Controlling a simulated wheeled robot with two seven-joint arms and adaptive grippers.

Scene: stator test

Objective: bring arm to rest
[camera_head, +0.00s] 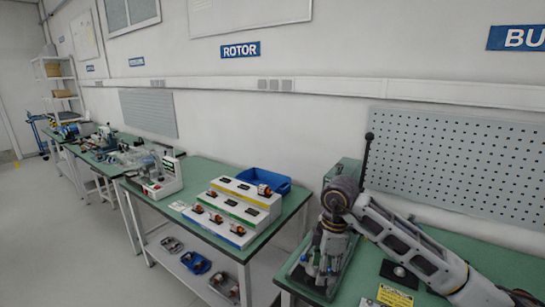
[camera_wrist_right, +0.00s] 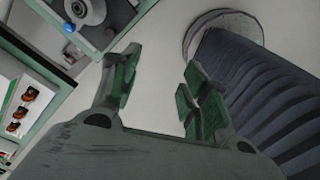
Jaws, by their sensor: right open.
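My right arm (camera_head: 405,245) comes in from the lower right in the head view. Its gripper (camera_head: 318,264) points down beside the front left part of the near green bench. In the right wrist view the same gripper (camera_wrist_right: 158,80) is open, with green pads on both fingers. Nothing is between the fingers, and pale floor shows behind them. My left arm and gripper are not in view.
The near green bench (camera_head: 352,285) carries a device with a black lever (camera_head: 367,160), partly hidden by my wrist. A yellow label (camera_head: 395,297) lies in front. The rotor bench (camera_head: 208,172) at left holds a stepped rack (camera_head: 270,203) and blue bin (camera_head: 283,185).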

